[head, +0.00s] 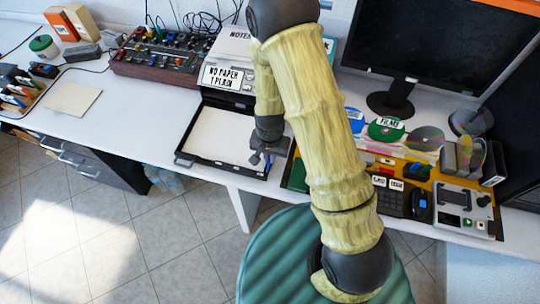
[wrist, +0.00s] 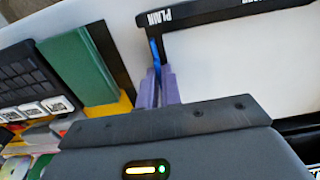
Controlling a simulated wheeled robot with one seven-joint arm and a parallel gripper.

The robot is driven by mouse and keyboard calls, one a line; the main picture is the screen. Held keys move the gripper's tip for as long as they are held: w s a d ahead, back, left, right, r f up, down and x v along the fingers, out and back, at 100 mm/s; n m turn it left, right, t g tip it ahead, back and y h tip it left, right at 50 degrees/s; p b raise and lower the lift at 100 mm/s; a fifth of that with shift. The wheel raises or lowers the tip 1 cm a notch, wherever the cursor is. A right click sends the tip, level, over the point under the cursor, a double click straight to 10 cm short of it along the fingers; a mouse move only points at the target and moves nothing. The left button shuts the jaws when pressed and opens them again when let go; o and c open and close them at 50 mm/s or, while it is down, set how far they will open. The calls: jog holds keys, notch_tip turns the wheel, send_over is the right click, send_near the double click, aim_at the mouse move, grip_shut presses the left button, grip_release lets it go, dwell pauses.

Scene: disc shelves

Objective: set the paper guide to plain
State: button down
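The printer (head: 228,97) has a sign reading "NO PAPER 1 PLAIN" (head: 223,77). Its black-rimmed tray (head: 181,158) is pulled out, with a white sheet (head: 217,135) inside. In the wrist view, the tray's rim (wrist: 215,13) carries the word "PLAIN" (wrist: 159,17) near its left corner. The blue paper guide (wrist: 155,52) stands at that corner, just beneath the word. My gripper (wrist: 159,75) has its purple fingers close together around the blue guide. In the head view my gripper (head: 262,158) is at the tray's right front corner; the guide is hidden there.
A green block (wrist: 77,65) and a black keypad (wrist: 30,75) lie beside the tray. A monitor (head: 420,35), discs (head: 386,129) and a grey device (head: 464,207) are to the right. A mixer-like box (head: 165,55) is to the left.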

jog(key=shift+w+a+r+p, duration=0.15)
jog(key=shift+a+p, duration=0.15)
jog(key=shift+a, duration=0.35)
jog(key=c, duration=1.6)
grip_release()
notch_tip(320, 180, up, 17)
jog(key=shift+r+p, duration=0.1)
jog(key=shift+p, duration=0.55)
